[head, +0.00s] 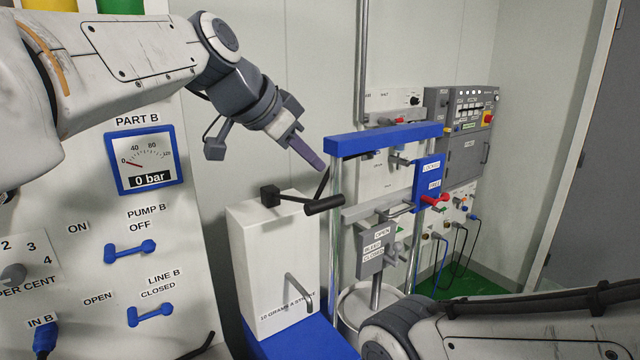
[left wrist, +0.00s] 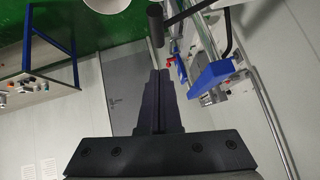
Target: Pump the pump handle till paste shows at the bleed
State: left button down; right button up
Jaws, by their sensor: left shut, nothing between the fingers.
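The pump handle (head: 324,205) is a black grip on a dark lever, at the top of a white box (head: 270,260) marked "10 grams a stroke". In the left wrist view the grip (left wrist: 155,25) shows just beyond my fingertips. My left gripper (head: 312,157) is shut and empty, above the handle and apart from it. Its closed fingers show in the left wrist view (left wrist: 160,95). A grey block labelled "bleed" with open and closed marks (head: 374,248) sits on the frame to the right. I cannot make out any paste there. My right gripper is out of view.
A blue crossbar (head: 385,138) on metal posts stands right of the handle. The left panel has a gauge reading 0 bar (head: 140,160) and blue Pump B (head: 130,252) and Line B (head: 150,314) levers. My right arm crosses the lower right.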

aim_at(330, 198)
pick_arm(q)
jog(key=f, duration=0.1)
jog(key=w+d+f, duration=0.1)
jog(key=f, duration=0.1)
jog(key=w+f+p, duration=0.1)
jog(key=f, duration=0.1)
jog(key=shift+d, duration=0.2)
jog(key=shift+w+a+f, duration=0.1)
jog(key=shift+w+f, duration=0.1)
jog(key=shift+f, duration=0.45)
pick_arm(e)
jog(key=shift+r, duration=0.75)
